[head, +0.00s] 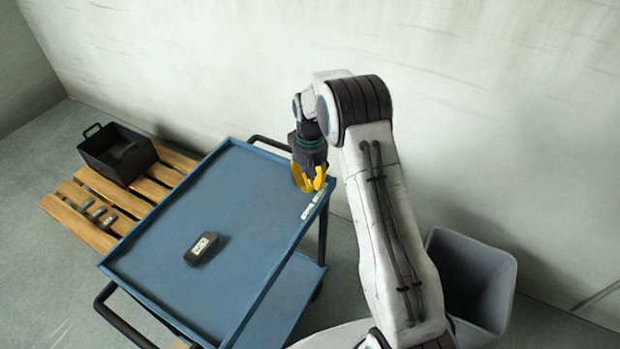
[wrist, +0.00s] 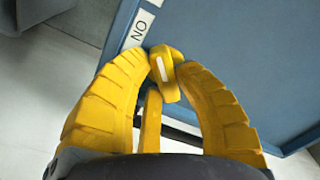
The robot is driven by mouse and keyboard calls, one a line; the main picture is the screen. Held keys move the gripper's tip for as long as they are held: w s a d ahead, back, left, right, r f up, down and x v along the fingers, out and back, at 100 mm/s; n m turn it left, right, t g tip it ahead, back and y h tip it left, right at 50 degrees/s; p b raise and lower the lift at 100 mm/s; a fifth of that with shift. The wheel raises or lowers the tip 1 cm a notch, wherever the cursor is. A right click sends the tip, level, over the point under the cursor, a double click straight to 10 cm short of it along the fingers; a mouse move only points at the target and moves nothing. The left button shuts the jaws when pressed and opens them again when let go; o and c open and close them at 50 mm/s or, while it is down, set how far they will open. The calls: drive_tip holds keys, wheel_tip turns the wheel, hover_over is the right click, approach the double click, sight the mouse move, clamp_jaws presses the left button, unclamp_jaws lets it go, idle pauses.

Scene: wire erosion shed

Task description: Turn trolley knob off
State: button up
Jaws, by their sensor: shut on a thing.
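The trolley knob (wrist: 165,74) is yellow with a white pointer line and sits at the edge of the blue trolley (head: 230,195). An "ON" label (wrist: 139,28) is beside it in the wrist view. My gripper (head: 308,184) is over the trolley's right rim, its yellow fingers pointing down. In the wrist view the fingertips (wrist: 164,70) are shut on the knob from both sides. The white line points roughly along the picture's vertical, near the label's side. In the head view the fingers hide the knob, and white labels (head: 308,210) show beside them.
A dark device with a light label (head: 201,247) lies on the trolley top. A wooden pallet (head: 84,205) at left holds a black crate (head: 118,150) and several small grey parts (head: 98,213). A grey bin (head: 475,270) stands at right. A wall rises behind.

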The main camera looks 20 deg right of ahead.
clamp_jaws()
drive_tip(key=shift+n, duration=0.3)
drive_tip(key=n, duration=0.3)
drive_tip(key=shift+w+n, duration=0.1)
drive_tip(key=shift+n, duration=0.3)
drive_tip(key=n, duration=0.4)
drive_tip(key=shift+w+a+n, duration=0.1)
drive_tip(key=shift+n, duration=0.2)
drive_tip(key=n, duration=0.4)
drive_tip(key=shift+a+n, duration=0.1)
drive_tip(key=shift+n, duration=0.2)
drive_tip(key=shift+a+n, duration=0.1)
drive_tip(key=shift+n, duration=2)
